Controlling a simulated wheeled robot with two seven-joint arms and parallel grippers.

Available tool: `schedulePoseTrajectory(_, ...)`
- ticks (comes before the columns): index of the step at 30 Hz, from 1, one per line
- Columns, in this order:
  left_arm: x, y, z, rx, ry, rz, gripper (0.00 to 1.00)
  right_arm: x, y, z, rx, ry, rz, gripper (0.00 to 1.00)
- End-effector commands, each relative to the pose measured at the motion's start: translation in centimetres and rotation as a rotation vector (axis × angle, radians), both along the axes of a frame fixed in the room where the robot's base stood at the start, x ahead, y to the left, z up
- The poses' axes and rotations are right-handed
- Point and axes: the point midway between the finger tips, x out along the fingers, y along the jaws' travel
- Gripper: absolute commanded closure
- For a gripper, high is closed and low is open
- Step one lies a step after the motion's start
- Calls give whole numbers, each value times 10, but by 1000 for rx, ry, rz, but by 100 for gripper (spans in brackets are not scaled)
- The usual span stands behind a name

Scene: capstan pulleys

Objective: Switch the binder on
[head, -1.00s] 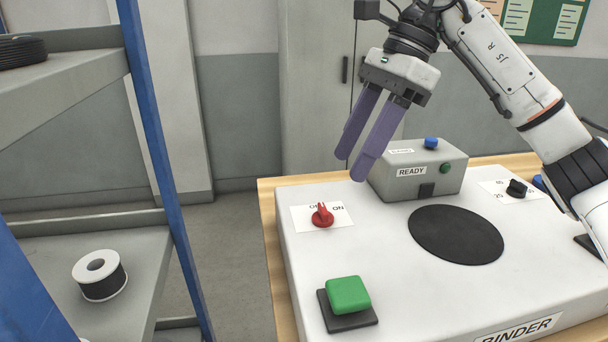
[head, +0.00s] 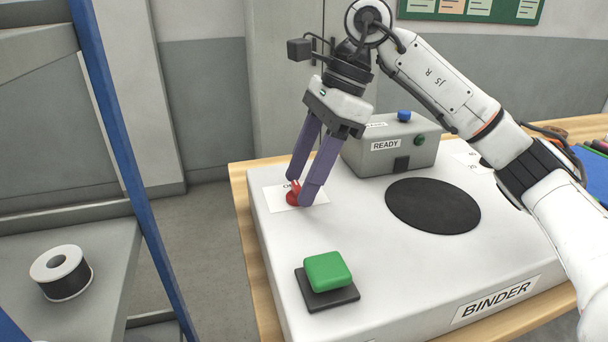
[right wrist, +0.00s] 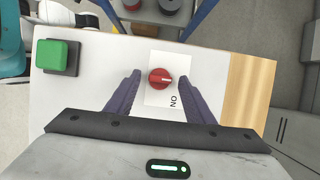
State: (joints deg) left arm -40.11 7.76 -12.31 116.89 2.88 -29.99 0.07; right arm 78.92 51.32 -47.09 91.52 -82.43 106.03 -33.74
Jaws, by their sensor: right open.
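The binder (head: 390,270) is a wide white box on a wooden table, with a "BINDER" label on its front. Its red rotary switch (head: 293,198) sits on a white label at the far left corner of the top. In the right wrist view the red switch (right wrist: 160,79) shows a pale mark towards the right, and "ON" reads on the label below right of it. My right gripper (head: 301,191) is open, pointing down, with one finger on each side of the switch. Small gaps show between fingers and switch. My left gripper is not in view.
A green button (head: 327,271) on a black base is at the front left of the binder. A grey "READY" box (head: 420,150) stands behind a black disc (head: 433,205). A blue-posted shelf with a spool (head: 61,272) is at the left.

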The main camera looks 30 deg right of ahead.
Motion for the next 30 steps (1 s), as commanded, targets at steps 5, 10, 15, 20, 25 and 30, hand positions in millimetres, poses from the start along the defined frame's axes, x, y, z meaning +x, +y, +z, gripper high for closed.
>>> schedulePoseTrajectory(5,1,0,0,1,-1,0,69,0,0,0,0,0,0,52)
schedulePoseTrajectory(10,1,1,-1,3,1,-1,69,0,0,0,0,0,0,79)
schedulePoseTrajectory(15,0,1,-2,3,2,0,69,0,0,0,0,0,-1,93)
schedulePoseTrajectory(20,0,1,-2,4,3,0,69,0,0,0,-1,0,-18,93)
schedulePoseTrajectory(25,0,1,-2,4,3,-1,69,-1,-1,0,-2,0,-83,93)
schedulePoseTrajectory(30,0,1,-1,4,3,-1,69,-3,0,1,-2,-1,-200,93)
